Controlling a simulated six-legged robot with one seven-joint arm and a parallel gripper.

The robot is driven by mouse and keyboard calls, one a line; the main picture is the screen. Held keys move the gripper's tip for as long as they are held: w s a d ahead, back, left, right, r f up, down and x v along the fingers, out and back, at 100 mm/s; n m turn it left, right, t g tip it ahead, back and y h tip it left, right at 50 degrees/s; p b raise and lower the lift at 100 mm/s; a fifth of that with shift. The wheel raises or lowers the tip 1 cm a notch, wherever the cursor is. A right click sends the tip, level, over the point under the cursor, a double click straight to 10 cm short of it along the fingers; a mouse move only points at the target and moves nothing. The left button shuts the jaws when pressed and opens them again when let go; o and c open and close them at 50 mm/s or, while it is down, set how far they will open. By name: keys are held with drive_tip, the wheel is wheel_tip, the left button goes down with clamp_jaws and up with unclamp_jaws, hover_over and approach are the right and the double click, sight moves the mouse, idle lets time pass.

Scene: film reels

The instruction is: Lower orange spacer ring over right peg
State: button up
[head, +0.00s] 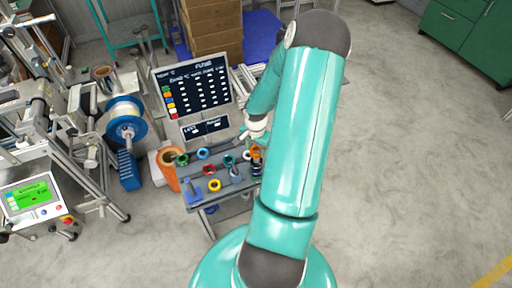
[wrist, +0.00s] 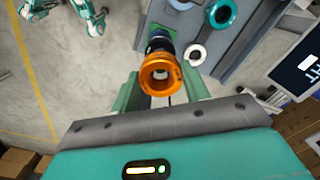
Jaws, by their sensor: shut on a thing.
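The orange spacer ring (wrist: 160,88) is held between the green fingers of my gripper (wrist: 158,92) in the wrist view. Beyond it stands a dark stack with a blue band (wrist: 160,42), on a green base at the right peg. The ring overlaps the near end of this stack in the picture. Something grey shows in the ring's hole, but I cannot tell how far the ring sits around the peg. In the head view the orange ring (head: 256,153) shows above the dark stack (head: 257,169), at the table's right side. My arm hides most of the gripper there.
Several loose rings lie on the grey table, among them a yellow ring (head: 214,185), a red ring (head: 209,170) and a green ring (head: 182,160). A white ring (wrist: 195,54) lies close beside the stack. A display board (head: 197,88) stands behind the table.

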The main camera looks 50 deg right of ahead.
drive_tip(key=shift+f, duration=1.2)
idle(0.5)
drive_tip(key=shift+f, duration=0.35)
drive_tip(key=shift+f, duration=0.5)
drive_tip(key=o, duration=1.1)
wheel_tip(320, 180, up, 14)
drive_tip(key=shift+f, duration=0.1)
idle(0.6)
